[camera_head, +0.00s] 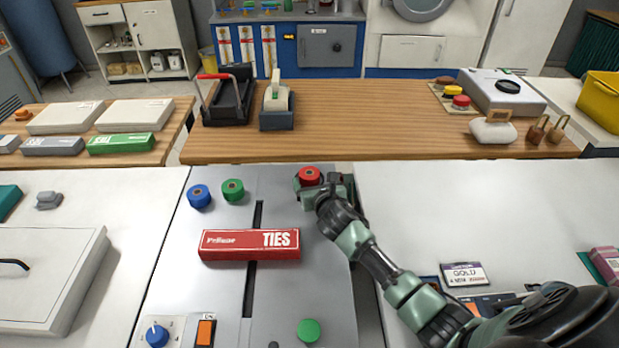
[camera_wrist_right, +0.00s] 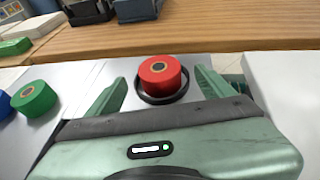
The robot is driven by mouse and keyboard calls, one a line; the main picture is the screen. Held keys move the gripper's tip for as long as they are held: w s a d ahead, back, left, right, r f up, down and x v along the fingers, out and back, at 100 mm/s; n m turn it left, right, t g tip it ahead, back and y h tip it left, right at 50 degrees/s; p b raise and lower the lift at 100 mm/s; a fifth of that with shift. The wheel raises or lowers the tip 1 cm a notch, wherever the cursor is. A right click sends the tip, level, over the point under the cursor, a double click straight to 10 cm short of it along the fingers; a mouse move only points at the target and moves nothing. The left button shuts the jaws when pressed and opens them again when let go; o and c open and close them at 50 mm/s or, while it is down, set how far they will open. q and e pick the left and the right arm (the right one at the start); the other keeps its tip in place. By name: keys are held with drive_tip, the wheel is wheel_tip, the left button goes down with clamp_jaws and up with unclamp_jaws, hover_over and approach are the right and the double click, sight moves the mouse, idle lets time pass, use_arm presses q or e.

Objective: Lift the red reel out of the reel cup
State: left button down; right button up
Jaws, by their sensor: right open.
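The red reel (camera_head: 309,174) sits in the dark, round reel cup near the far edge of the grey machine top. In the right wrist view the red reel (camera_wrist_right: 160,75) stands upright, its upper part above the rim of the reel cup (camera_wrist_right: 146,97). My right gripper (camera_head: 312,187) is at the reel, coming in from the right. In the right wrist view my right gripper (camera_wrist_right: 163,85) is open, with one green finger on each side of the reel and cup. My left gripper is not in view.
A blue reel (camera_head: 199,196) and a green reel (camera_head: 233,190) stand left of the red one. A red TIES box (camera_head: 249,244) lies across a dark slot in the machine top. A wooden counter (camera_head: 370,130) with a tape dispenser (camera_head: 277,105) is behind.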

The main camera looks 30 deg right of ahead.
sight(310, 174)
drive_tip(key=shift+x, duration=2)
drive_tip(key=shift+r, duration=0.1)
drive_tip(key=shift+c, duration=0.3)
drive_tip(key=c, duration=1.4)
drive_tip(key=shift+c, duration=0.2)
drive_tip(key=shift+r, duration=0.1)
